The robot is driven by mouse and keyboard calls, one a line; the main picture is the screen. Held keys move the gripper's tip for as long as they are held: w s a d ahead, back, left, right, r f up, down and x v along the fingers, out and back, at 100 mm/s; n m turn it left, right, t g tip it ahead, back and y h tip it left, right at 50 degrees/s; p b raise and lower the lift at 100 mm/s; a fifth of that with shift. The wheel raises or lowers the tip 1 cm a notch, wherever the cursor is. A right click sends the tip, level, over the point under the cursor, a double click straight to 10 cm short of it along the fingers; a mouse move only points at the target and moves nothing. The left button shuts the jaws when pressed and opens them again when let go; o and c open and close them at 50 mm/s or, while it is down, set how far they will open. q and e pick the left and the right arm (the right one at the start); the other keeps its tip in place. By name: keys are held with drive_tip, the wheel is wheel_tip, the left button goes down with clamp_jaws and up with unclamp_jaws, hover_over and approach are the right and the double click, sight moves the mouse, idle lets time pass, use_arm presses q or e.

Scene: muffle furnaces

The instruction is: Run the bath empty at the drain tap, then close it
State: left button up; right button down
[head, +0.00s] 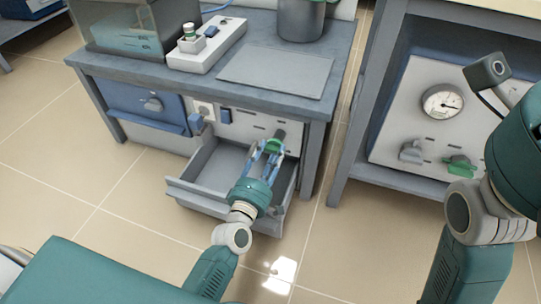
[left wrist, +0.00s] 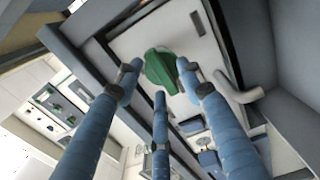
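The bath looks to be the clear tank (head: 120,28) at the back left of the bench, with bluish contents low in it. A green tap handle (head: 273,146) sits on the bench's front panel; I cannot tell if it is the drain tap. It also shows in the left wrist view (left wrist: 162,70). My left gripper (head: 268,148) is at this handle, its blue fingers spread around it, with no clear grip. The fingertips (left wrist: 158,78) partly overlap the handle's outline.
A grey drawer (head: 188,196) stands pulled out below the panel, under my left gripper. A white power strip (head: 207,48), a flat grey plate (head: 300,72) and a grey pot (head: 301,18) are on the bench. A gauge panel (head: 385,128) with a green lever (head: 459,166) is at right.

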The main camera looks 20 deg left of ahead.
use_arm(q)
clamp_jaws()
